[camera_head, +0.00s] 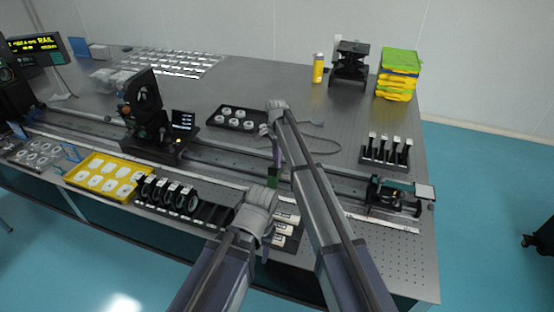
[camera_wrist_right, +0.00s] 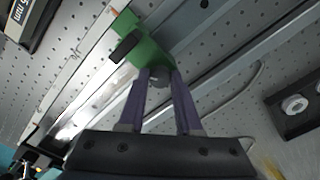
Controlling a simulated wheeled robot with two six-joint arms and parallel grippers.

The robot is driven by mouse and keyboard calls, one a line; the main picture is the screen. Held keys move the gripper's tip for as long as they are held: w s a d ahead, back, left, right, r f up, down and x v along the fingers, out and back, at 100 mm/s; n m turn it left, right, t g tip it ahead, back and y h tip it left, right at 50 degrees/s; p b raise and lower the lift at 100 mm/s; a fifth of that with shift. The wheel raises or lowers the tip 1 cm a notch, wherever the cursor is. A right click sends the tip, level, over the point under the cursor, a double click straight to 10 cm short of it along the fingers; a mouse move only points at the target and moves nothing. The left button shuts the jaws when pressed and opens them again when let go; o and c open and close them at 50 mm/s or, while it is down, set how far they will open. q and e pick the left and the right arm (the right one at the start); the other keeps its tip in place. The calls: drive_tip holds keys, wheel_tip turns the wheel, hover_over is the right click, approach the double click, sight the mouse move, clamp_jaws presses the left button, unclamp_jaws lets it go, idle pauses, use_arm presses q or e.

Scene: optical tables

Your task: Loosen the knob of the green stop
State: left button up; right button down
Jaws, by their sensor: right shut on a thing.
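The green stop (camera_head: 273,176) sits on the long metal rail in the middle of the table, partly hidden by my right arm in the head view. In the right wrist view the green stop (camera_wrist_right: 150,50) is a green block with a dark lever-like part on its left. Its small grey knob (camera_wrist_right: 158,77) faces my right gripper. My right gripper (camera_wrist_right: 160,84) has its purple fingers closed on the knob, one on each side. In the head view my right gripper (camera_head: 276,160) reaches down to the stop. My left gripper (camera_head: 266,252) hangs near the front edge, mostly hidden by its arm.
On the rail, a dark optical mount (camera_head: 146,125) stands at left and another stage (camera_head: 395,196) at right. A black tray of white rings (camera_head: 237,118) lies behind the rail. A yellow tray (camera_head: 103,178) and black ring holders (camera_head: 170,194) line the front.

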drive_tip(key=c, duration=0.6)
unclamp_jaws()
drive_tip(key=shift+r, duration=0.1)
wheel_tip(320, 180, up, 8)
drive_tip(key=p, duration=0.8)
drive_tip(key=shift+f, duration=0.2)
